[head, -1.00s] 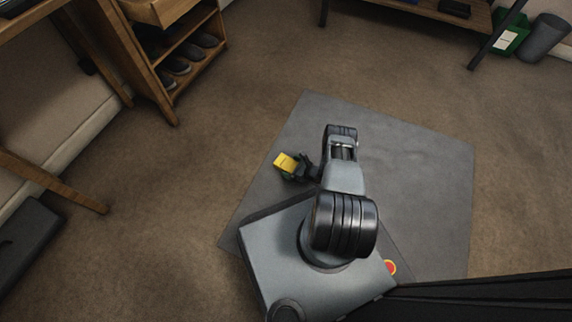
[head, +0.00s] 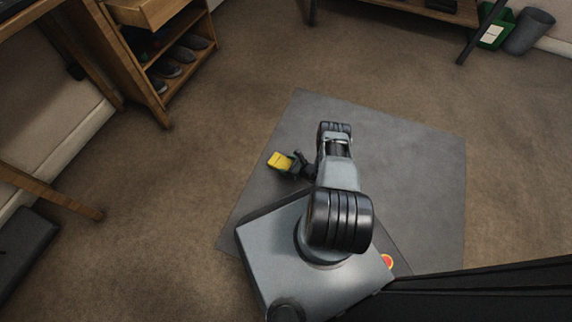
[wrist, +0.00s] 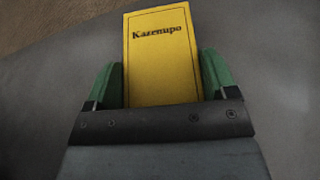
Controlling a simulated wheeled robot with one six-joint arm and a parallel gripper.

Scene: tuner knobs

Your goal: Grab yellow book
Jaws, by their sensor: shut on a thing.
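The yellow book (head: 281,160) is in my gripper (head: 291,163), to the left of my arm in the head view. In the wrist view the yellow book (wrist: 162,62) shows a cover with the dark word "Kazenupo". The green fingers of my gripper (wrist: 162,85) sit against its left and right sides. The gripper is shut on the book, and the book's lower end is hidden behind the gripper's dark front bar.
A grey mat (head: 405,160) lies under my arm on brown carpet (head: 225,110). A wooden shelf (head: 165,60) with shoes stands at the upper left. A green bin (head: 495,30) and a grey bin (head: 530,32) stand at the upper right. The carpet around the mat is mostly clear.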

